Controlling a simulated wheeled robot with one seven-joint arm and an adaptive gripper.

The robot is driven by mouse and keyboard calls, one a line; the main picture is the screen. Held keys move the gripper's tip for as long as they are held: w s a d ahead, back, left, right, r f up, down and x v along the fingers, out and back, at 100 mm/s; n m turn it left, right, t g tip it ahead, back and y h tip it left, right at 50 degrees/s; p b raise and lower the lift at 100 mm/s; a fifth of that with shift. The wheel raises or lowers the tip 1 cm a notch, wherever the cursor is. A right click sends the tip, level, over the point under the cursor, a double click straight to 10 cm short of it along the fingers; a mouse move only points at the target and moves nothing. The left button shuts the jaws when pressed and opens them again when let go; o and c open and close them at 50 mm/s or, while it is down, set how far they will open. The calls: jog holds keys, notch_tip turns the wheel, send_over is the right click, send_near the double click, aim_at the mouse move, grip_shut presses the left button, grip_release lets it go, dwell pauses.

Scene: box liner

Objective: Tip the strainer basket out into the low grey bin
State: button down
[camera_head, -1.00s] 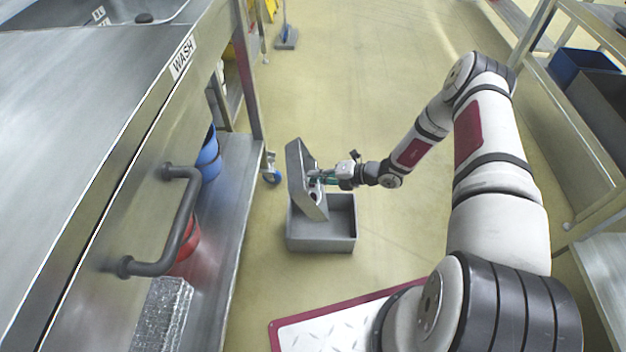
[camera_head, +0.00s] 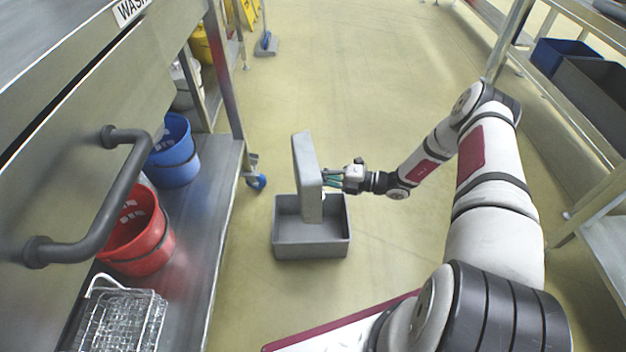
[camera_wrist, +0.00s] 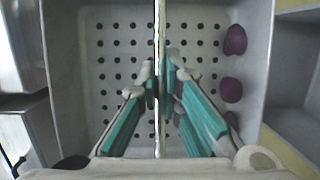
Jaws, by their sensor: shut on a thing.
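The strainer basket (camera_head: 306,165) is a grey box with a perforated floor. It stands on its side, nearly vertical, its lower end over or inside the low grey bin (camera_head: 290,245). My gripper (camera_head: 328,180) reaches in from the right and is shut on the pale bar (camera_wrist: 157,30) across the basket's middle. In the wrist view, the holed floor (camera_wrist: 105,75) lies beyond my fingers. Several purple round things (camera_wrist: 232,90) lie along the basket's right wall. The visible part of the bin's floor is bare; the rest is hidden by the basket.
At left, a steel bench with a dark handle (camera_head: 95,215) has a lower shelf holding a blue bucket (camera_head: 175,155), a red bucket (camera_head: 140,235) and a wire basket (camera_head: 120,325). A caster (camera_head: 256,182) is near the bin. A rack stands right.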

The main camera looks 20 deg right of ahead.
jog(key=d+f+m+t+y, duration=0.3)
jog(key=d+f+y, duration=0.1)
jog(key=d, duration=0.1)
jog(key=shift+s+f+t, duration=0.15)
jog(key=shift+s+t, duration=0.15)
jog(key=shift+s, duration=0.1)
jog(key=shift+s+d, duration=0.1)
dwell(1.9)
